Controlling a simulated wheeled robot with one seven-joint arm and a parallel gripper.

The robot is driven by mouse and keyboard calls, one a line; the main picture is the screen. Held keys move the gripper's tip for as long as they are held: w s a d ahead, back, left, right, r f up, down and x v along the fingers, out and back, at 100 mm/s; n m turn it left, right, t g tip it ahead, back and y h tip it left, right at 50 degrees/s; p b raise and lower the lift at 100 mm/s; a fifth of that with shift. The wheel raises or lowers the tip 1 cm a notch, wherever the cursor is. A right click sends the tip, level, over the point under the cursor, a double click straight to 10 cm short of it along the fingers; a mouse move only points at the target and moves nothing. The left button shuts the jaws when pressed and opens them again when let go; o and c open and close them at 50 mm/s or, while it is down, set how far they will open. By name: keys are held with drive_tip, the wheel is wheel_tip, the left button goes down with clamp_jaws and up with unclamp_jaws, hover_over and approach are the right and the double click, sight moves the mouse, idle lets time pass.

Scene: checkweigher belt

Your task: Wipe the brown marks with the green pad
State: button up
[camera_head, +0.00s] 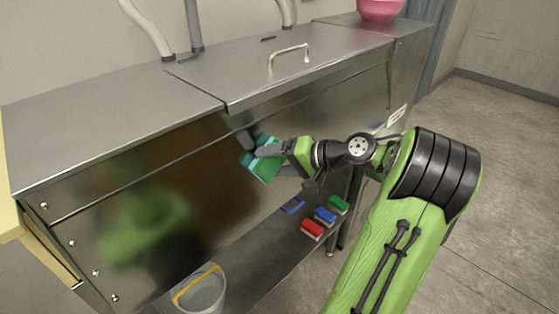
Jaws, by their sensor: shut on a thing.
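My gripper (258,147) is shut on the green pad (262,168), which is teal-green and tilted. It holds the pad close to the steel front panel (325,100) of the cabinet, below the lid's front edge. I cannot tell whether the pad touches the panel. A dark brownish area (205,165) shows on the panel to the left of the pad. I cannot tell whether it is marks or reflection. The gripper and pad hide the panel behind them.
On the low shelf are a red block (312,229), a blue block (325,215), a green block (339,204) and a blue piece (292,205). A pink bowl (380,10) stands on top. A handle (289,55) sticks up from the lid.

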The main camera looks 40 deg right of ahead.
drive_tip(key=s, duration=0.1)
drive_tip(key=s+r+p, duration=0.1)
drive_tip(key=s, duration=0.2)
drive_tip(key=shift+s+d+r+p, duration=0.15)
drive_tip(key=shift+s+r+p, duration=0.1)
drive_tip(key=shift+p, duration=0.15)
drive_tip(key=shift+s, duration=0.6)
drive_tip(key=s, duration=0.1)
drive_tip(key=s+r+p, duration=0.1)
drive_tip(key=shift+s, duration=0.4)
drive_tip(key=shift+f, duration=0.1)
